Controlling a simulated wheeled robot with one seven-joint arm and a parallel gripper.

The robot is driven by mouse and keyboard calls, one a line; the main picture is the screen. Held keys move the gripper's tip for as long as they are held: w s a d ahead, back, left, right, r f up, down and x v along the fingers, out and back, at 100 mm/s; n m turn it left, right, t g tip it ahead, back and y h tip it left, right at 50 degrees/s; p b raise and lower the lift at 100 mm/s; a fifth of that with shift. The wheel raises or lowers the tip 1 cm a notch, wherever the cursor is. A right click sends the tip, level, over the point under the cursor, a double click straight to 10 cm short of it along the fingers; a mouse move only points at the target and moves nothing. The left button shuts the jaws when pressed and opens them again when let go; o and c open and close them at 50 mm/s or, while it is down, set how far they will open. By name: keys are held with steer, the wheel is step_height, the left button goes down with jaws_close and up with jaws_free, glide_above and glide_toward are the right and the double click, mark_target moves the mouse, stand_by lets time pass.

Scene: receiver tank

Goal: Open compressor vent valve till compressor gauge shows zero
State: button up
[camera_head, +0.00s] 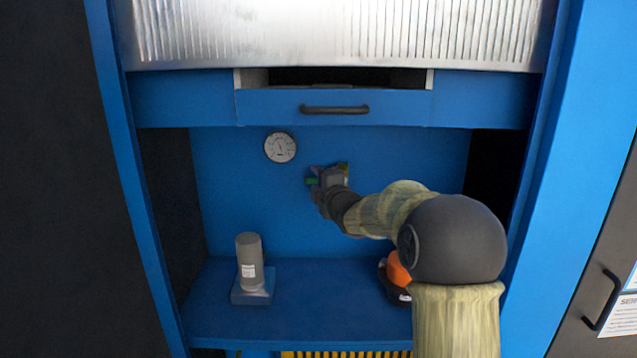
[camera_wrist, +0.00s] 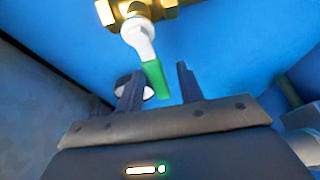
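The valve has a brass body (camera_wrist: 150,12) and a lever with a pale grey shank and green end (camera_wrist: 155,78). In the wrist view the green end points down between my gripper's two fingers (camera_wrist: 158,85), with gaps on both sides. My gripper is open and not clamped on the lever. In the head view my gripper (camera_head: 322,180) is at the back wall, covering most of the valve; a bit of green lever (camera_head: 311,181) shows at its left. The round white gauge (camera_head: 280,147) is on the back wall, up-left of my gripper; its reading is too small to tell.
A grey cylinder on a square base (camera_head: 250,265) stands on the blue shelf (camera_head: 320,310) at left. An orange and black object (camera_head: 397,270) sits at right, partly behind my arm. A drawer with a black handle (camera_head: 334,109) is above. The shelf's middle is clear.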

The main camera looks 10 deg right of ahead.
jaws_close()
